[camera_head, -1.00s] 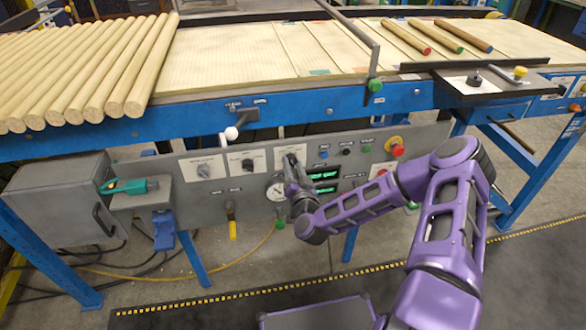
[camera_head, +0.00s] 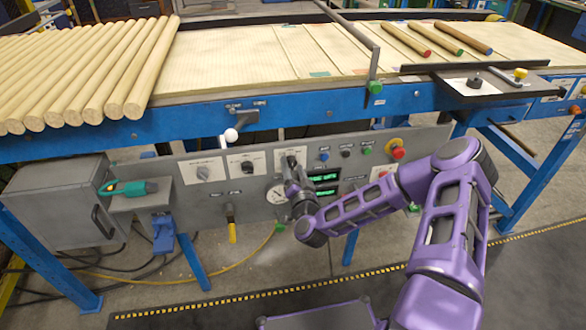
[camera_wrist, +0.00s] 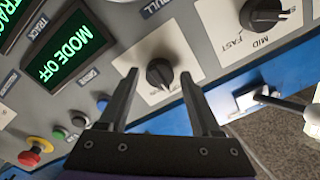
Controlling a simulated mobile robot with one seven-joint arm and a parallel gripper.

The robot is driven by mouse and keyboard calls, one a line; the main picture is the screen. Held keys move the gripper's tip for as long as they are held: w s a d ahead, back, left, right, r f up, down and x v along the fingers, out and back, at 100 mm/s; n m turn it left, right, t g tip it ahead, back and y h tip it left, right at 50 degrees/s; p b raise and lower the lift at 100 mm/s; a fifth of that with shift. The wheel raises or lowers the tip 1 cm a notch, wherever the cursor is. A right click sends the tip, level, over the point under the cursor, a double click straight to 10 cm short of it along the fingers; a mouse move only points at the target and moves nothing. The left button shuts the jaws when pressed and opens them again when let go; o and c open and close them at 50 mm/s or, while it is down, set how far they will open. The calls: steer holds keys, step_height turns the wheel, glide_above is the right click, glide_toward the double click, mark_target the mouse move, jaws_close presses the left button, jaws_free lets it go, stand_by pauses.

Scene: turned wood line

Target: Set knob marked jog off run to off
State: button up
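A black round knob (camera_wrist: 160,73) on a white plate shows in the wrist view, between my fingertips. Its pointer lies slantwise in the picture, and its plate's lettering is too blurred and partly hidden to read. My gripper (camera_wrist: 159,74) is open, one finger on each side of the knob, with a visible gap on both sides. A green display (camera_wrist: 63,49) beside it reads MODE OFF. In the head view my gripper (camera_head: 291,172) is at the rightmost of three knob plates (camera_head: 290,155), covering much of its knob.
A neighbouring knob (camera_wrist: 263,14) is marked SLOW, MID, FAST. A white-tipped lever (camera_head: 230,135) stands left of my gripper. Push buttons and a red stop button (camera_head: 397,153) sit to the right. A gauge (camera_head: 276,195) is just below my gripper.

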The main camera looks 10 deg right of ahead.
steer(key=shift+o, duration=0.2)
steer(key=s, duration=1.7)
steer(key=shift+s, duration=0.25)
steer(key=shift+p, duration=0.3)
